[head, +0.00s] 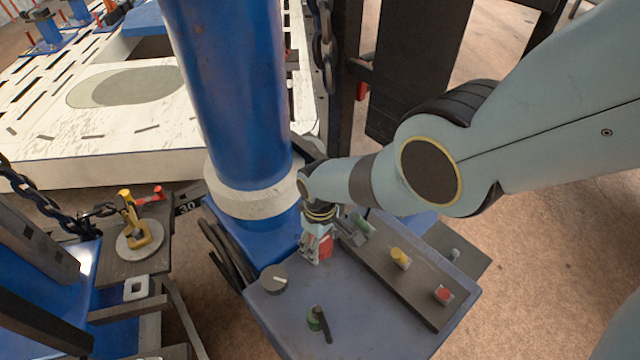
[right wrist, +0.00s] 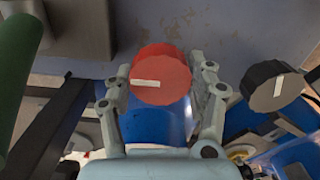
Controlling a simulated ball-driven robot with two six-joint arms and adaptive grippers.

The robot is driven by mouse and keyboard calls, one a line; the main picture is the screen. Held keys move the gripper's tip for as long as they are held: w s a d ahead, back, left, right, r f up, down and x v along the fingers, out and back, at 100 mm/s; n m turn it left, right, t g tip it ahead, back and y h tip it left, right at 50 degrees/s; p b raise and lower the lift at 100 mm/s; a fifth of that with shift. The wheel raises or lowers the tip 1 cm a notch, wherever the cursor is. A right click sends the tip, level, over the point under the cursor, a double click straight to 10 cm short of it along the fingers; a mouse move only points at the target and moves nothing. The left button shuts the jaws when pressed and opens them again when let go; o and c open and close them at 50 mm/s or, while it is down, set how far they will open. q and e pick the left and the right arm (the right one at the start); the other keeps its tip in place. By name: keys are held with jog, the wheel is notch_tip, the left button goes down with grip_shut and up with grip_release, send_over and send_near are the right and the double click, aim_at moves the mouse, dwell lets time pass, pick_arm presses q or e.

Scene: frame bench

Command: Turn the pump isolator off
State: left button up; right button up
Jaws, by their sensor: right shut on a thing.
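A red rotary knob (head: 326,247) sits on the blue-grey control box (head: 355,325); no label on it can be read, so I cannot tell by name whether it is the pump isolator. In the right wrist view the red knob (right wrist: 160,72) is many-sided and has a white pointer mark lying nearly level. My right gripper (head: 316,250) reaches down onto the box. In the right wrist view its fingers (right wrist: 161,92) stand on both sides of the red knob and are shut on it. My left gripper is not in view.
A black knob (head: 273,279) with a white mark sits close beside the red one. A green switch with a black lever (head: 319,322) is nearer the front. A dark strip carries green (head: 362,223), yellow (head: 400,258) and red (head: 443,294) buttons. A blue column (head: 230,90) rises behind.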

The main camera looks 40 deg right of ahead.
dwell(0.4)
jog(key=o, duration=1.2)
jog(key=shift+r, duration=0.15)
jog(key=shift+w+r, duration=0.1)
jog(key=shift+r, duration=0.35)
notch_tip(320, 180, up, 11)
jog(key=shift+f, duration=0.1)
